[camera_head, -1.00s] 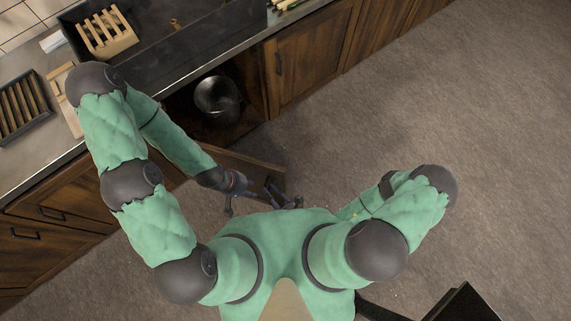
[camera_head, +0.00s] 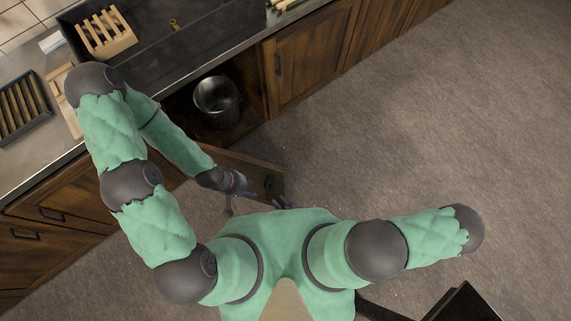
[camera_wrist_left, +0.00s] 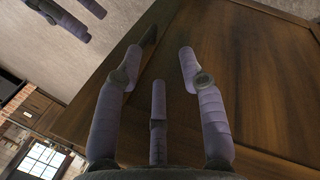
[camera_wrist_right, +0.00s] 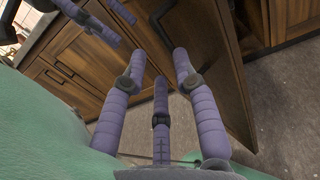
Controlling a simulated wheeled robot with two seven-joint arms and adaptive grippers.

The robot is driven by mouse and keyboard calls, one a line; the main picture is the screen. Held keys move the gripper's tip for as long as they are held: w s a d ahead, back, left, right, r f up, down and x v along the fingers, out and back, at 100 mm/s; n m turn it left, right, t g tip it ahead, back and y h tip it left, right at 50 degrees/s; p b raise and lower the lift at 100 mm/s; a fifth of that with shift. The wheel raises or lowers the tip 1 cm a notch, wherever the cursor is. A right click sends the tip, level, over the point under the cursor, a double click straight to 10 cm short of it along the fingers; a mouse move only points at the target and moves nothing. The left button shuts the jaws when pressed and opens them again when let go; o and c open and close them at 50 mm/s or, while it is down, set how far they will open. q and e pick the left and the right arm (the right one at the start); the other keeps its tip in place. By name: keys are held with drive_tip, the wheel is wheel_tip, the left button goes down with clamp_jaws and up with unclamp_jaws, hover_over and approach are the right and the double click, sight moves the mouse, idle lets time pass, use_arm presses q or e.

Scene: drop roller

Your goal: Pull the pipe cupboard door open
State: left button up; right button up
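The brown wooden pipe cupboard door (camera_head: 245,163) stands swung out from the cabinet front, with the cupboard open behind it. My left gripper (camera_head: 240,194) is close to the door's free end. In the left wrist view its fingers (camera_wrist_left: 160,58) are apart and empty, facing the broad door panel (camera_wrist_left: 240,70). My right gripper (camera_head: 284,203) is mostly hidden by my body in the head view. In the right wrist view its fingers (camera_wrist_right: 160,60) are apart and empty, beside the door (camera_wrist_right: 215,60) and its dark handle (camera_wrist_right: 162,14).
The worktop (camera_head: 50,165) runs above.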

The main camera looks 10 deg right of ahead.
drive_tip(key=shift+v, duration=1.6)
